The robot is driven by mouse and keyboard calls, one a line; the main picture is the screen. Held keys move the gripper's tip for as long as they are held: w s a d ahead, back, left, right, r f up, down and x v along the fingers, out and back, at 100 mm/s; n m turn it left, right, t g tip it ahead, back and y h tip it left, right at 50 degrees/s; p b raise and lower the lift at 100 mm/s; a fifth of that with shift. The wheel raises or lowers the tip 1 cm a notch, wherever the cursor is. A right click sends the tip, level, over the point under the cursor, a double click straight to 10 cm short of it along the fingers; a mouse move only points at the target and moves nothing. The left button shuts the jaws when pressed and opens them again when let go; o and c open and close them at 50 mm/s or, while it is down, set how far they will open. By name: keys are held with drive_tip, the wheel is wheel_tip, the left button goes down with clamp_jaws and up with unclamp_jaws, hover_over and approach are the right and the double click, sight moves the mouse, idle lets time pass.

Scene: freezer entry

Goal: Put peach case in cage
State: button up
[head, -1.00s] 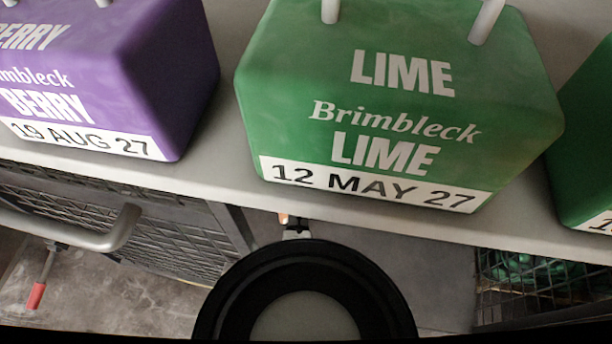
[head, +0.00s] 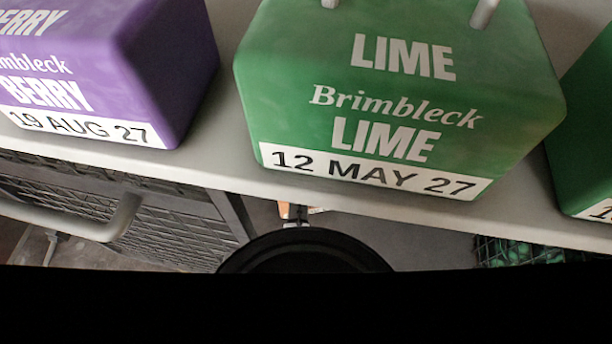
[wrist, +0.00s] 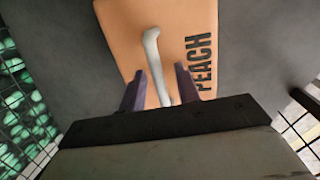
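The peach case (wrist: 120,30) is an orange block with a white handle (wrist: 152,55) and the dark word PEACH, at the top middle of the wrist view. My gripper (wrist: 160,80) is open, with its two dark fingers on either side of the handle and gaps between. Whether the fingers reach down level with the handle is hard to tell. In the head view only a small orange patch (head: 284,210) shows below the shelf edge, beside my arm. A wire cage (head: 515,251) with green contents shows at the lower right; a mesh with green contents (wrist: 22,105) is at the wrist view's left.
A grey shelf (head: 225,165) crosses the head view above my arm. It bears a purple BERRY case (head: 150,60), a green LIME case (head: 400,30) and another green case (head: 590,140). A dark mesh-sided crate (head: 170,225) stands lower left. Another mesh (wrist: 300,120) is at the wrist view's right.

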wheel_tip(320, 180, up, 12)
drive_tip(key=s, duration=0.1)
drive_tip(key=shift+s+a, duration=0.4)
drive_tip(key=shift+a, duration=0.05)
drive_tip(key=shift+s+f, duration=0.1)
